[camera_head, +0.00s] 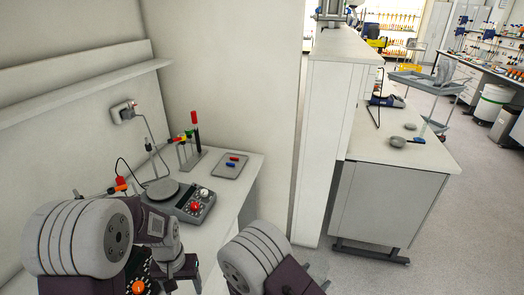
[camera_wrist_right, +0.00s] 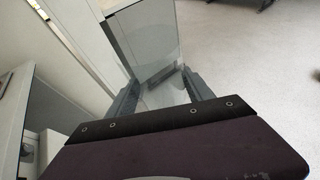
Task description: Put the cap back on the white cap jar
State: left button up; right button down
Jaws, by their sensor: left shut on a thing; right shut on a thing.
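My right gripper (camera_wrist_right: 160,95) shows in the right wrist view, its two dark fingers set well apart. It is shut on a pale, see-through thing (camera_wrist_right: 166,94) between them. I cannot tell whether this is the jar; no cap shows on it. In the head view, my left arm fills the lower left and my right arm the bottom middle. They hide the front of the bench, and I make out neither gripper's fingertips there. I cannot pick out the white cap jar or its cap for certain in either view.
On the left bench stand a hotplate (camera_head: 180,199) with knobs, a rack with coloured tubes (camera_head: 194,140) and a grey tray (camera_head: 231,166) with red and blue pieces. A wall shelf (camera_head: 85,90) runs above. A grey-fronted cabinet (camera_head: 388,205) stands right; open floor (camera_head: 470,230) lies beyond.

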jog(key=s+a+r+n+t+y, duration=0.1)
jog(key=a+r+n+t+y, duration=0.2)
jog(key=a+r, duration=0.7)
jog(key=shift+s+a+n+t+y, duration=0.2)
jog(key=shift+s+n+t+y, duration=0.1)
jog(key=shift+n+y, duration=0.4)
